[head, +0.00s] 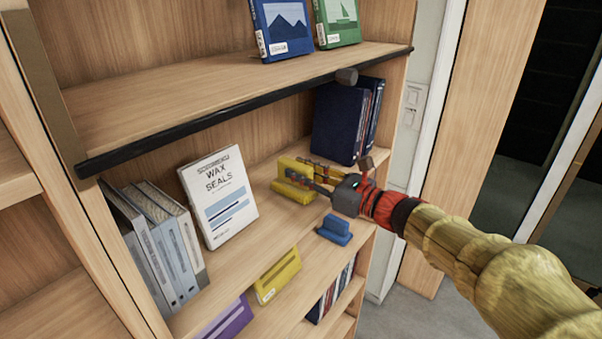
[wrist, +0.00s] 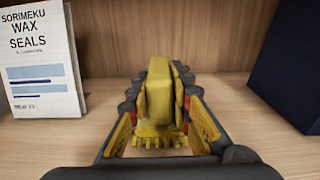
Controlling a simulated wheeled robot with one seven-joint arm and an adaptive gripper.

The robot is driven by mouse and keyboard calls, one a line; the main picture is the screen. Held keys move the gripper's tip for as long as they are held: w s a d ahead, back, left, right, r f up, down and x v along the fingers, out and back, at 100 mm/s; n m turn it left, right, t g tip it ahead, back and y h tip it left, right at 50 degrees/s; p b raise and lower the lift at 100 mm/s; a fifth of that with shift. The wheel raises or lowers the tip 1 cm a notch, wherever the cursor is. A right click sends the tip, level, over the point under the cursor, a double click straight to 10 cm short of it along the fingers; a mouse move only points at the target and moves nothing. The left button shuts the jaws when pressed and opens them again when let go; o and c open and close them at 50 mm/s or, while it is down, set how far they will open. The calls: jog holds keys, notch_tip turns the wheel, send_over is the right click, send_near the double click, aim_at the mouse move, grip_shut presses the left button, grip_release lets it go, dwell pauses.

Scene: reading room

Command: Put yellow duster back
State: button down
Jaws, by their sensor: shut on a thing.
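The yellow duster (head: 291,191) is at the middle shelf, between the white book and the dark blue volumes. In the wrist view the yellow duster (wrist: 158,100) sits between my two fingers, with its bristles low at the shelf board. My gripper (head: 313,180) reaches in from the right and is shut on the duster; the gripper also shows in the wrist view (wrist: 160,105). I cannot tell whether the bristles touch the board. A blue duster-like block (head: 335,230) lies nearer the shelf's front edge, below my gripper in the head view.
A white "Wax Seals" book (head: 219,195) stands left, beside grey books (head: 160,245). Dark blue volumes (head: 340,122) stand right. A yellow holder (head: 278,276) and a purple one (head: 225,318) are at the front edge. The upper shelf's dark edge (head: 240,113) is overhead.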

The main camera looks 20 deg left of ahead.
jog(key=shift+f, duration=0.15)
jog(key=c, duration=1.7)
grip_release()
jog(key=shift+o, duration=0.4)
jog(key=shift+r, duration=0.25)
jog(key=v, duration=1.2)
